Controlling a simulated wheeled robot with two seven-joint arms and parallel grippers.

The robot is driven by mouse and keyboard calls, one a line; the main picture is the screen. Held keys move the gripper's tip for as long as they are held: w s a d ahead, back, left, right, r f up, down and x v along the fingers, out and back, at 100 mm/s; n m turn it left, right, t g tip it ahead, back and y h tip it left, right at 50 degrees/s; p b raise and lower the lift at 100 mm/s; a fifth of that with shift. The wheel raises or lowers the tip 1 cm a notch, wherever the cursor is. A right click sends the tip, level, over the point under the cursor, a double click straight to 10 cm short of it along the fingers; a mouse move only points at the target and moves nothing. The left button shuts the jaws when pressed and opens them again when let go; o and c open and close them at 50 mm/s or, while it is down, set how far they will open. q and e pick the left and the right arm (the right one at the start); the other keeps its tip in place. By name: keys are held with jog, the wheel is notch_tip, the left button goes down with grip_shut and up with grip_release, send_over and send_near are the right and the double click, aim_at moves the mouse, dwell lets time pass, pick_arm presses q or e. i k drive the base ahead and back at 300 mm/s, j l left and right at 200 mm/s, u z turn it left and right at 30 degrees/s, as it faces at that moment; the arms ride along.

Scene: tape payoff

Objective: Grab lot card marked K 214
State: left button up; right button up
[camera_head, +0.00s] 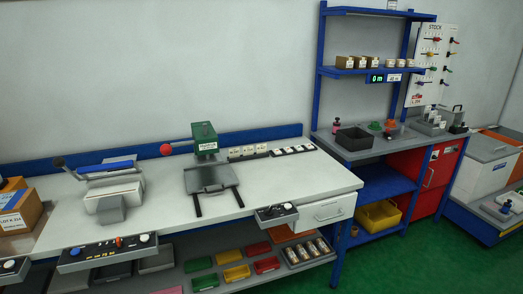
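No card can be read as K 214 at this size. Several small white cards or labels stand in a dark holder (249,153) at the back of the white bench, right of the green press. A second dark holder (294,149) with pale pieces lies beside it. More white upright pieces (433,116) stand in a grey rack on the far right bench; I cannot tell whether they are cards. Neither of my grippers is in view.
The white bench (270,190) carries a green press (205,139) with a red knob, a blue-topped device (117,165) and a cardboard box (18,213). A dark bin (354,138) stands on the right bench. Coloured bins fill the lower shelf.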

aim_at(248, 150)
jog(key=i+l, duration=0.8)
jog(key=l+u, duration=0.05)
jog(key=l, duration=0.05)
